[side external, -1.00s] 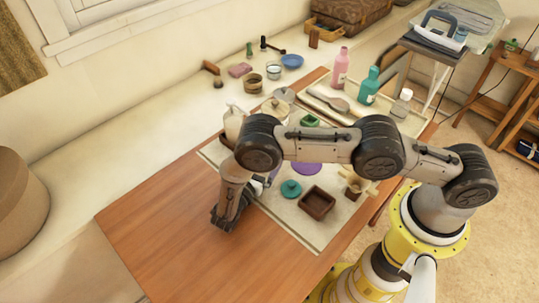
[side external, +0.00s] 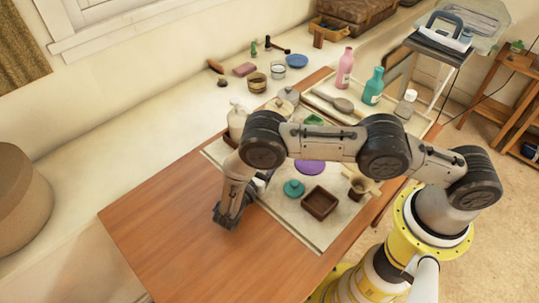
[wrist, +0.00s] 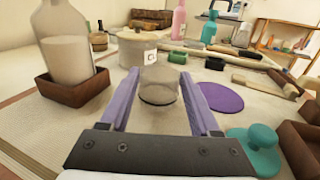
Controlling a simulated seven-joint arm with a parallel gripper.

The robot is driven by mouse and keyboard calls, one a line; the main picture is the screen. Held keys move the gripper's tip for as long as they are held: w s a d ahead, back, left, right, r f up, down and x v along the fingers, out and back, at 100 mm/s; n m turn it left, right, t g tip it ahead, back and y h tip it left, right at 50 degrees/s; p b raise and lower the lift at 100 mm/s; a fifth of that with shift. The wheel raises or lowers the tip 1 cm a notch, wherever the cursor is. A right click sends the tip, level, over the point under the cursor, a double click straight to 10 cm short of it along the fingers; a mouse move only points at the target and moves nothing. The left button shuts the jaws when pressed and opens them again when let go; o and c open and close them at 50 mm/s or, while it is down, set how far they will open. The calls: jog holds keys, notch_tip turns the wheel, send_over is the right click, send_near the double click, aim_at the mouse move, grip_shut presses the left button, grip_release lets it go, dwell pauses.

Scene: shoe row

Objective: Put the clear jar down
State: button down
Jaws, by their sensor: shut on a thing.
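The clear jar (wrist: 161,88) is upright between the two purple fingers of my gripper (wrist: 160,103) in the wrist view. The gripper is shut on it. I see the pale mat (wrist: 60,135) through and around the jar. I cannot tell whether its base touches the mat. In the side view my gripper (side external: 262,181) is low over the left part of the mat, and the arm largely hides the jar there.
A pale bottle in a brown tray (wrist: 72,90) stands left of the jar. A lidded white pot (wrist: 130,45) is behind it. A purple disc (wrist: 221,98), a teal knobbed lid (wrist: 256,148) and a brown tray (wrist: 302,148) are right. The front tabletop (side external: 170,215) is bare.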

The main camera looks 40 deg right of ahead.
notch_tip(320, 180, up, 2)
jog(key=shift+r, duration=0.25)
jog(key=s+d+r, duration=0.2)
jog(key=s+r, duration=0.8)
jog(key=s, duration=0.3)
jog(key=w+a+f+n+t+y, duration=0.1)
jog(key=w+f+t, duration=0.1)
jog(key=w, duration=0.3)
jog(key=w+a+f+n+t+y, duration=0.1)
jog(key=w+f+n+t, duration=0.1)
jog(key=w, duration=0.4)
jog(key=w+a+f+n+t+y, duration=0.1)
jog(key=w+f+t, duration=0.1)
jog(key=w+f, duration=0.2)
jog(key=shift+w+a+f, duration=0.1)
jog(key=shift+w+f, duration=0.25)
jog(key=shift+w, duration=0.5)
jog(key=shift+w+a+f, duration=0.1)
jog(key=shift+w+f, duration=0.2)
jog(key=shift+f, duration=0.1)
jog(key=shift+w+f, duration=0.15)
jog(key=shift+f, duration=1.55)
